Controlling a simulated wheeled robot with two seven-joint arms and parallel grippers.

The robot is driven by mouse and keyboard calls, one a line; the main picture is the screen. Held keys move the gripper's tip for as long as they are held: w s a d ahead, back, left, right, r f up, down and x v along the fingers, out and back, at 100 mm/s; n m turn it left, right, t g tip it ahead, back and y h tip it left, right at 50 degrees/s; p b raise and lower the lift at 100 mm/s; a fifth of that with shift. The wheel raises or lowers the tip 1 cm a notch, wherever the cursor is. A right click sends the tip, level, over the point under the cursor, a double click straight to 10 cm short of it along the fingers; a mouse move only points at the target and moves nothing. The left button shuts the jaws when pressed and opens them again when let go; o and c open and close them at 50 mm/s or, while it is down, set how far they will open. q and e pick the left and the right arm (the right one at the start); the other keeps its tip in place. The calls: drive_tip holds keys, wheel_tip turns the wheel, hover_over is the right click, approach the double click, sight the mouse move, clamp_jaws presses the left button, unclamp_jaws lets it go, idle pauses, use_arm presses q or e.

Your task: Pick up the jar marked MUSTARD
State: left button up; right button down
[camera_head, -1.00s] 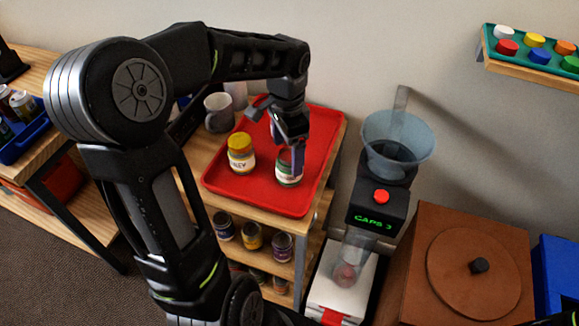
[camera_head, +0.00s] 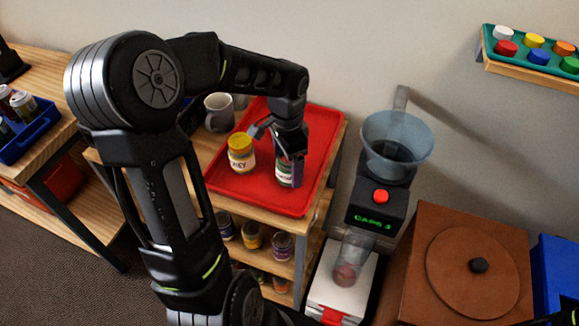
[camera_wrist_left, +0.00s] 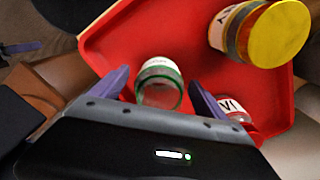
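My left gripper (camera_head: 277,155) is over the red tray (camera_head: 240,195), open, pointing down at a glass jar (camera_head: 284,173) with a white and green label. In the left wrist view this jar (camera_wrist_left: 159,82) looks open-topped with a green rim. It stands between the fingertips of the left gripper (camera_wrist_left: 159,80), with a gap on both sides. A jar with a yellow lid (camera_head: 240,153) stands to its left on the tray; its label is only partly legible, ending in "EY". No label clearly reads MUSTARD. My right gripper is not in view.
A grey mug (camera_head: 219,112) stands behind the tray. Several jars (camera_head: 252,237) sit on the shelf below. A machine with a clear funnel (camera_head: 397,140) and a brown box (camera_head: 465,270) stand to the right. Another jar labelled "VI" (camera_wrist_left: 235,108) shows partly behind a finger.

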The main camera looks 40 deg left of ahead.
use_arm(q)
drive_tip(key=c, duration=1.6)
drive_tip(key=shift+r, duration=0.15)
wheel_tip(320, 180, up, 10)
drive_tip(key=shift+f, duration=0.1)
